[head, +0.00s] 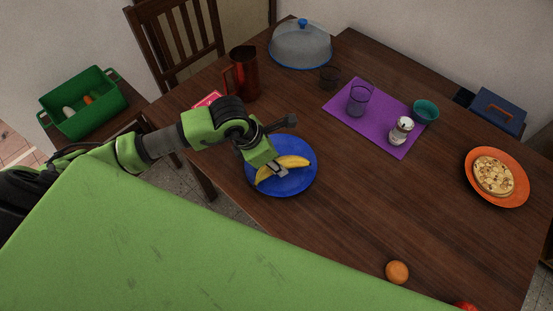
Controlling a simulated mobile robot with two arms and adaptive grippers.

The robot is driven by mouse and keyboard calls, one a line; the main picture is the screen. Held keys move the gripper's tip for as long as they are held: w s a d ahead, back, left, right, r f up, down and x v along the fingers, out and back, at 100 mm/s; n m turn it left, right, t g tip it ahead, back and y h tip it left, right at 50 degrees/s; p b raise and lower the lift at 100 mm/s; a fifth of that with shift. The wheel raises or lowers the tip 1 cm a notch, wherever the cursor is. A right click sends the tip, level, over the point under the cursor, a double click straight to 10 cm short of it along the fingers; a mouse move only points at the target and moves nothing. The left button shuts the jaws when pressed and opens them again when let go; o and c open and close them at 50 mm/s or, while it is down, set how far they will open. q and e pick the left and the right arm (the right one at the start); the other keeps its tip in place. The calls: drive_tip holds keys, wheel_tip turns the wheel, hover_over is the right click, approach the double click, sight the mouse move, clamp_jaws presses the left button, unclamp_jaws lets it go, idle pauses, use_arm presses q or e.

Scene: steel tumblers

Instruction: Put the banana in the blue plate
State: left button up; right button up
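The yellow banana (293,162) is over the blue plate (305,184), inside its rim as seen from above. I cannot tell whether it rests on the plate or is held just above it. My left gripper (276,171) is at the banana's middle, with fingers at its sides and partly covering it. Whether the fingers are closed on the banana or slightly apart is too small to tell. The plate lies near the left edge of the wooden table. My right gripper is not in view.
A purple mat (372,131) holds a glass and a jar (401,130). An orange (397,272) lies in front. The table's middle is clear.

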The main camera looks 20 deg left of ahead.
use_arm(q)
drive_tip(key=shift+f, duration=0.2)
drive_tip(key=shift+f, duration=0.1)
drive_tip(key=shift+f+b, duration=0.4)
drive_tip(key=shift+b, duration=0.15)
drive_tip(key=o, duration=1.2)
drive_tip(key=shift+r, duration=0.1)
drive_tip(key=shift+r+p, duration=0.6)
drive_tip(key=shift+p, duration=0.15)
drive_tip(key=b+v, duration=0.1)
drive_tip(key=v, duration=1)
drive_tip(key=shift+s+a+r+b, duration=0.15)
drive_tip(key=shift+s+r+b, duration=0.1)
drive_tip(key=shift+b, duration=0.1)
